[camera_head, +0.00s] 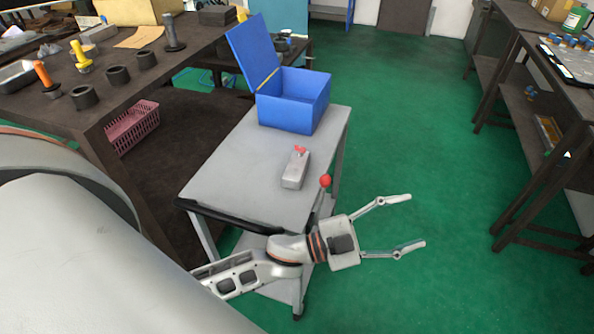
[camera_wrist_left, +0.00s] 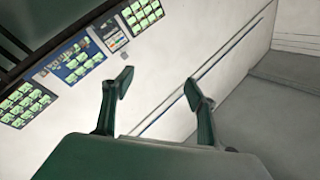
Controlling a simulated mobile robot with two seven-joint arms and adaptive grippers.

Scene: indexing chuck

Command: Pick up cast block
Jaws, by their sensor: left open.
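A grey block (camera_head: 294,171) with a small red part on its top lies on the grey cart top (camera_head: 235,165); it looks like the cast block. My left gripper (camera_head: 416,220) is to the right of the cart and nearer the camera, apart from the block. Its two fingers are spread, with nothing between them, and point right. In the left wrist view the open fingers (camera_wrist_left: 158,86) face a pale wall with green-lit panels (camera_wrist_left: 76,60); the block is not seen there. My right gripper is not in view.
An open blue box (camera_head: 293,112) stands at the cart's far end. A red knob (camera_head: 325,181) on a lever stands by the cart's right edge, near my left arm. A dark bench (camera_head: 110,105) is on the left, another bench (camera_head: 510,60) on the right. Green floor between is clear.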

